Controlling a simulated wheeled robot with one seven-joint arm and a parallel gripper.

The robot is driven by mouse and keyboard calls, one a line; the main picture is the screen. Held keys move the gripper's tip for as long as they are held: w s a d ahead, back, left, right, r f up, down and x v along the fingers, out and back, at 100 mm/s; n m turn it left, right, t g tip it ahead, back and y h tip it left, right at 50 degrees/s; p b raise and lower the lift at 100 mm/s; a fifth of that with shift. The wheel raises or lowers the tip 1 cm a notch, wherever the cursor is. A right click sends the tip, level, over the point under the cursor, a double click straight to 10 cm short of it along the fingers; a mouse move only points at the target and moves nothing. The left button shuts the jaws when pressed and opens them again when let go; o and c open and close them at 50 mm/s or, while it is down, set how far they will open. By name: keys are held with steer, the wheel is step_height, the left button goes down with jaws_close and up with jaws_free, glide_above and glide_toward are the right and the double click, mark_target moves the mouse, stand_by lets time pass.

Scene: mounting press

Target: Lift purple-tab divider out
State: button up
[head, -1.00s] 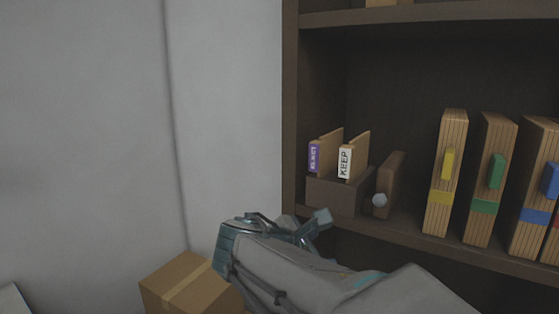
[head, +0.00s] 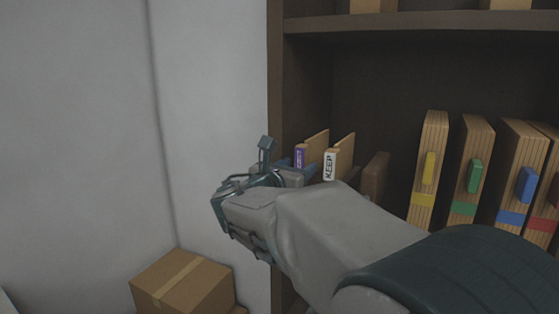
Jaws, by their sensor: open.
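The purple-tab divider (head: 300,157) stands upright at the left end of the shelf, beside a divider with a white KEEP tab (head: 330,165). The low box holding both is hidden behind my arm. My gripper (head: 281,155) is open, with its fingers just left of and in front of the purple tab. One finger stands up at the left; the other is close to the tab's lower edge. I cannot tell whether it touches. Nothing shows between the fingers.
A brown block (head: 375,177) stands right of the KEEP divider. Wooden files with yellow (head: 428,168), green (head: 473,176) and blue (head: 525,184) tabs stand farther right. The shelf's side panel (head: 275,80) is close on the left. A cardboard box (head: 185,284) sits low at left.

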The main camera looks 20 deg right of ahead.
steer(key=shift+p+x, duration=1.15)
steer(key=shift+x, duration=1.65)
jaws_close()
